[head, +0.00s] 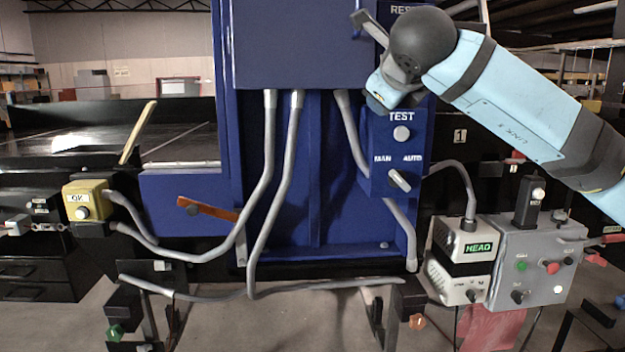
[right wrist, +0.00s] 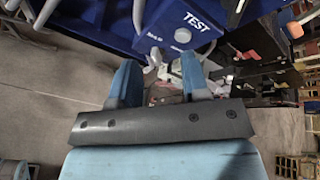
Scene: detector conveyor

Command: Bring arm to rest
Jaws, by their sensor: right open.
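My right arm (head: 530,110) is light blue with dark joints. It reaches in from the right in the head view, raised, with its dark wrist joint in front of the upper part of the blue control panel (head: 381,150). My right gripper (right wrist: 160,75) shows in the right wrist view with its two blue fingers apart and nothing between them. The panel, marked TEST, lies beyond the fingertips there. In the head view the wrist partly covers the panel's upper area, and I cannot tell whether it touches. My left arm and gripper are not in view.
A large blue cabinet (head: 300,45) with grey conduits stands in the middle. A yellow button box (head: 86,201) is at left by the dark conveyor (head: 180,120). A HEAD box (head: 460,245) and a grey button panel (head: 535,255) stand at lower right, below my arm.

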